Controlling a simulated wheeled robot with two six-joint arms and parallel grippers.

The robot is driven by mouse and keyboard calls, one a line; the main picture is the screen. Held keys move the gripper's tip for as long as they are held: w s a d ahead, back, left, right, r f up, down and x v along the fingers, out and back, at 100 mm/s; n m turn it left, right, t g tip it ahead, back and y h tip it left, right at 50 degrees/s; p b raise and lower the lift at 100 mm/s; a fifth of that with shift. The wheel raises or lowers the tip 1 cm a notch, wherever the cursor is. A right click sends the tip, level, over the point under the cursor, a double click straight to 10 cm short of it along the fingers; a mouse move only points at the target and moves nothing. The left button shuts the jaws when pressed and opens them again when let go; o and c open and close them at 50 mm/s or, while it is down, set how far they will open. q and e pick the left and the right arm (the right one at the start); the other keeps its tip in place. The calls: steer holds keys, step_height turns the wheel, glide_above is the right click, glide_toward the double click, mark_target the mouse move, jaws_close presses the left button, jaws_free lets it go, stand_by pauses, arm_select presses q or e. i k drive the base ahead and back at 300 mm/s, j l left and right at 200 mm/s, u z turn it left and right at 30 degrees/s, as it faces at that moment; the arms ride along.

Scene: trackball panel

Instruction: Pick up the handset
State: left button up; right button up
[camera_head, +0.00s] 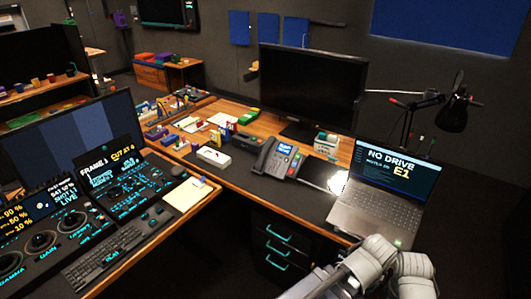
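A dark desk phone (276,160) with a small lit screen stands on the black desk mat, between the monitor and the laptop. Its handset (263,156) is dark and appears to rest in its cradle along the left side of the phone. Pale grey links of my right arm (375,262) show at the bottom right, in front of the desk and well apart from the phone. I cannot make out the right fingertips or whether they hold anything. My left arm and gripper are not in the view.
An open laptop (385,190) sits right of the phone, with a desk lamp (452,112) behind it. A black monitor (308,87) stands behind the phone. A white box (214,157) lies to its left. A control console (90,225) fills the left. Bare mat lies before the phone.

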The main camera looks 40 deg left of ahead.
mark_target(259, 164)
steer(key=i+j, duration=0.1)
steer(key=j, duration=0.35)
steer(key=i+j, duration=0.1)
steer(key=j, duration=0.3)
steer(key=i+j, duration=0.1)
steer(key=j, duration=0.35)
steer(key=i+j, duration=0.1)
steer(key=j, duration=0.3)
steer(key=i+j, duration=0.1)
steer(key=j, duration=0.35)
steer(key=u, duration=0.05)
